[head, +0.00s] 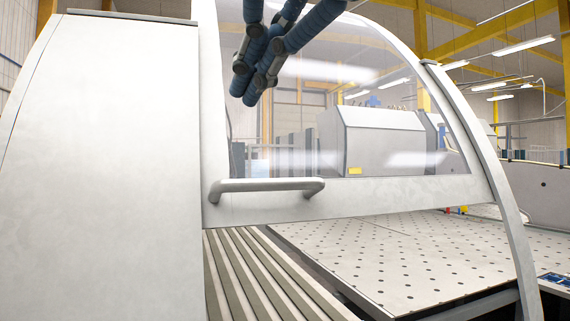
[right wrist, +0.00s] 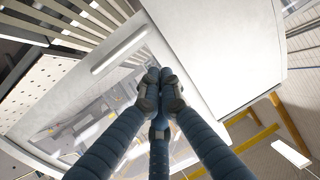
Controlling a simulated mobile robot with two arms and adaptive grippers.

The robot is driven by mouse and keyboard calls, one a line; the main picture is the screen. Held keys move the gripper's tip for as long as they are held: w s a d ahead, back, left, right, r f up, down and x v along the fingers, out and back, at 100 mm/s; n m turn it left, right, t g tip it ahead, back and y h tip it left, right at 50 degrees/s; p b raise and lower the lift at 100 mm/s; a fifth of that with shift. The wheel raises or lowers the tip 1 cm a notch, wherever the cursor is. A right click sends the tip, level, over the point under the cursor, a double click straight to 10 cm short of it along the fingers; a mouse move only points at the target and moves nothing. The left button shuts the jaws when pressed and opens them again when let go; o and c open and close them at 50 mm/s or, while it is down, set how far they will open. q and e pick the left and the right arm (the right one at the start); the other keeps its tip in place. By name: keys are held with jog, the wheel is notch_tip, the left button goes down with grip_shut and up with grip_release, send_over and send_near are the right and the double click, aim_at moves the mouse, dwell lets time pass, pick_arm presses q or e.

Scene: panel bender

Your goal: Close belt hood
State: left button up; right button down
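The belt hood (head: 400,192) is a white curved frame with a clear window. Its lower edge stands above the slatted belt (head: 255,275), with an open gap below it. A grey bar handle (head: 265,185) runs along the lower left of the frame. The handle also shows in the right wrist view (right wrist: 118,50). My right gripper (head: 255,80) hangs at the top of the head view, in front of the window and above the handle. My left gripper is out of view.
A tall white side panel (head: 100,150) stands left of the hood. A perforated white table (head: 400,260) lies beyond the belt. A grey machine cover (head: 370,140) shows behind the window. Yellow beams (head: 420,50) are farther back.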

pick_arm(q)
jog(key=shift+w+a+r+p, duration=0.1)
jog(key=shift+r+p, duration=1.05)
jog(key=shift+p, duration=0.1)
pick_arm(e)
jog(key=w+f+t+h, duration=0.1)
jog(key=w+f, duration=0.6)
jog(key=w, duration=0.2)
jog(key=shift+a, duration=0.45)
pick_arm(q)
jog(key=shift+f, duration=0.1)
pick_arm(e)
jog(key=shift+w+f, duration=0.15)
jog(key=shift+f, duration=0.05)
